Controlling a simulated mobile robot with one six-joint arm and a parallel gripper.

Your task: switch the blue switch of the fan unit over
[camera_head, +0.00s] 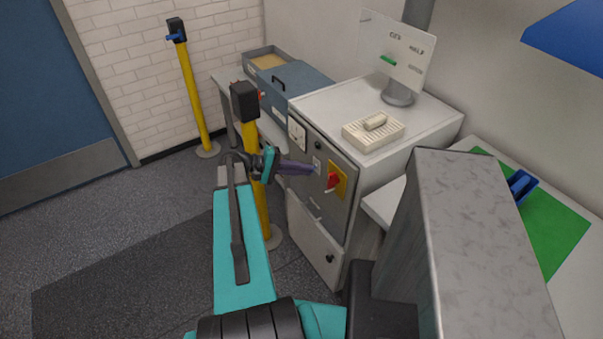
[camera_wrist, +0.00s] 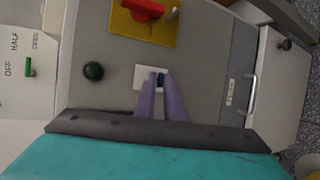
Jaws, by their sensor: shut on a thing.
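The fan unit is a grey-fronted cabinet (camera_head: 345,213) with a light top. Its blue switch (camera_wrist: 161,78) sits on a small white plate (camera_wrist: 140,76), seen close in the wrist view. In the head view, the plate (camera_head: 316,162) is small and partly behind my fingers. My gripper (camera_wrist: 160,80) has two purple fingers reaching to the plate, shut on the blue switch between their tips. In the head view my gripper (camera_head: 311,170) reaches the cabinet front from the left. The fingers hide part of the switch, so I cannot tell its position.
A red rotary switch (camera_head: 333,181) on a yellow plate is right beside the fingers. A dark round knob (camera_wrist: 93,71) and a dial (camera_head: 297,132) are on the same front. A yellow post (camera_head: 257,180) stands close to my arm. Open floor lies at left.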

